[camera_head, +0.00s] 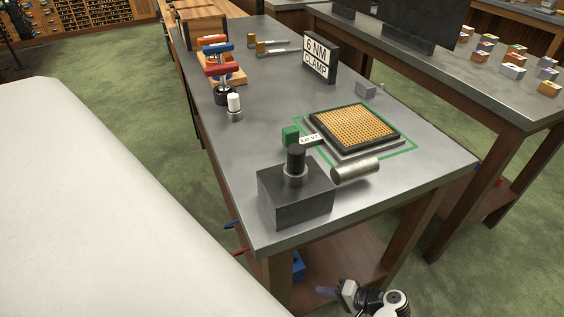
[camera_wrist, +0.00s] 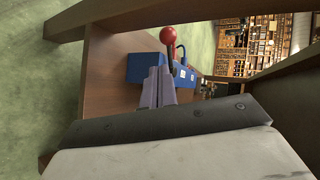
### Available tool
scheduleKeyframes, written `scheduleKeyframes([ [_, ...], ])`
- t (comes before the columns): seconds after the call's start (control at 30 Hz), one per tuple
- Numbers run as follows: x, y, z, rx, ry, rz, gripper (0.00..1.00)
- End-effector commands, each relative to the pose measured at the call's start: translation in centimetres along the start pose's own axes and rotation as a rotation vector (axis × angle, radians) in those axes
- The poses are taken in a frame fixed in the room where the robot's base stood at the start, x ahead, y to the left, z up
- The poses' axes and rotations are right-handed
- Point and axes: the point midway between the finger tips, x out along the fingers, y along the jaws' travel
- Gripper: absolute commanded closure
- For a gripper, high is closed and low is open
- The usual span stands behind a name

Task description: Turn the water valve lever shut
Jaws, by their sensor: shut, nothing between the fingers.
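In the wrist view a lever with a dark stem and a red ball knob (camera_wrist: 169,35) stands just beyond my fingertips. A blue box (camera_wrist: 146,68) is next to it on the brown wooden shelf. My gripper (camera_wrist: 158,78) is shut and empty, its pale purple fingers pointing toward the lever. The fingers overlap the lever's lower part in the picture, so I cannot tell whether they touch it. In the head view my gripper (camera_head: 324,292) is low at the bottom, beside the bench's lower shelf, and a blue object (camera_head: 298,266) shows partly there. The lever's base is hidden.
The metal-topped bench (camera_head: 225,160) stands above the shelf (camera_head: 345,270), with wooden legs close by. A dark block (camera_head: 295,205) and a metal cylinder (camera_head: 355,169) lie near its front edge. Blue (camera_head: 231,225) and red (camera_head: 241,251) handles stick out at the bench's left side.

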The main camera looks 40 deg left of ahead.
Motion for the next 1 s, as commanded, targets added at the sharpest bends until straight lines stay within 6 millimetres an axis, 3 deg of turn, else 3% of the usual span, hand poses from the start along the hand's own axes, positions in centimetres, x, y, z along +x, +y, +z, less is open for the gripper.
scheduleKeyframes([
  [0.6,11.5,-0.8,0.2,0.003,-0.006,0.001,1.00],
  [0.8,13.0,-1.1,0.1,0.004,-0.003,0.002,1.00],
  [1.0,13.3,-1.1,0.1,0.004,-0.002,0.002,1.00],
])
